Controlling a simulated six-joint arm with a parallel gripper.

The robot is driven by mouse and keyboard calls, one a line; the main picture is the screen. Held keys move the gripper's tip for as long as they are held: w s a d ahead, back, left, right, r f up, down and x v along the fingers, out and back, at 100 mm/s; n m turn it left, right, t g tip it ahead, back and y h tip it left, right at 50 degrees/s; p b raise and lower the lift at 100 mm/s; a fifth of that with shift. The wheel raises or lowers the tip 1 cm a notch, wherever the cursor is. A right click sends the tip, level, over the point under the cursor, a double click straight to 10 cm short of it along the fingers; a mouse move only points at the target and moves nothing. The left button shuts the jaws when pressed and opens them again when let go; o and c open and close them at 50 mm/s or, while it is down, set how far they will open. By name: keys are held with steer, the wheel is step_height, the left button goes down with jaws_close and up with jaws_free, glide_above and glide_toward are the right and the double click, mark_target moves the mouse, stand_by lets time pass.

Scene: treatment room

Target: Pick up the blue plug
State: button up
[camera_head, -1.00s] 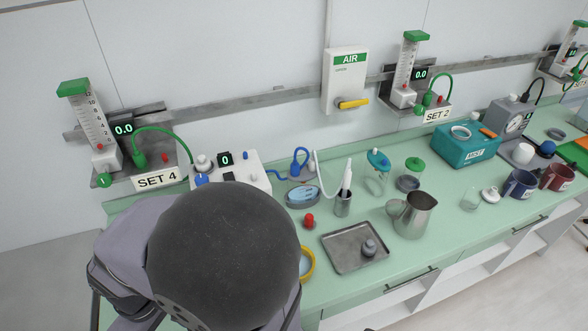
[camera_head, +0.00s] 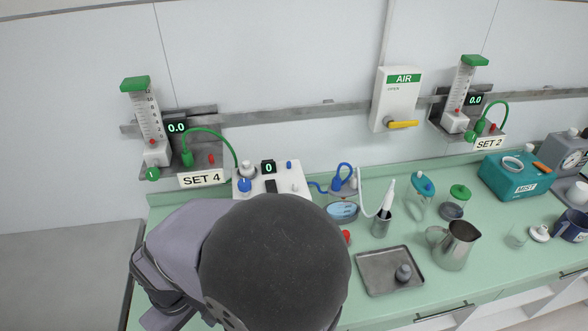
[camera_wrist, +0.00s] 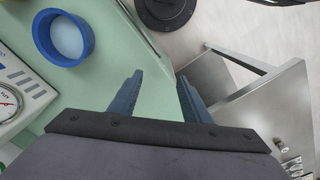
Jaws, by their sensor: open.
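A small blue cap-like piece (camera_head: 245,185), perhaps the blue plug, sits at the front left of a white box (camera_head: 290,184) below SET 4 in the head view. A blue looped piece (camera_head: 342,178) with a blue hose is right of that box. I cannot tell for certain which is the plug. In the wrist view my gripper (camera_wrist: 160,75) is open and empty, its fingers over the counter's edge, with neither blue piece in sight. My own arm hides the gripper in the head view.
A blue-rimmed round dish (camera_wrist: 63,37) and a white device with a gauge (camera_wrist: 12,102) are left of the fingers. A metal tray (camera_head: 375,279), a steel jug (camera_head: 456,245) and a red piece (camera_head: 346,237) stand on the green counter (camera_head: 497,267). A bare grey surface (camera_head: 65,265) is at left.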

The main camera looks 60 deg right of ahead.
steer(key=shift+c, duration=1.1)
steer(key=s+d+m, duration=0.1)
steer(key=d+m, duration=0.2)
steer(key=d, duration=0.2)
steer(key=s+d+m, duration=0.2)
steer(key=d+m, duration=0.1)
steer(key=d, duration=0.2)
steer(key=s+d+f+m, duration=0.1)
steer(key=s+d+m, duration=0.1)
steer(key=d, duration=0.4)
steer(key=shift+f+m+g+y, duration=0.1)
steer(key=shift+m+g+y, duration=0.2)
steer(key=shift+m, duration=0.1)
steer(key=s+d+r+m+t+h, duration=0.1)
steer(key=s+d+m, duration=0.15)
steer(key=d, duration=0.55)
steer(key=s+d+r+m+h, duration=0.1)
steer(key=s+d+m, duration=0.15)
steer(key=d, duration=0.55)
steer(key=t+h, duration=0.2)
steer(key=h, duration=0.3)
glide_toward(337, 179)
steer(key=s+x, duration=0.1)
steer(key=x, duration=0.2)
steer(key=shift+w+d+f+p, duration=0.6)
steer(key=shift+w+f+p, duration=0.05)
steer(key=shift+w+f, duration=0.15)
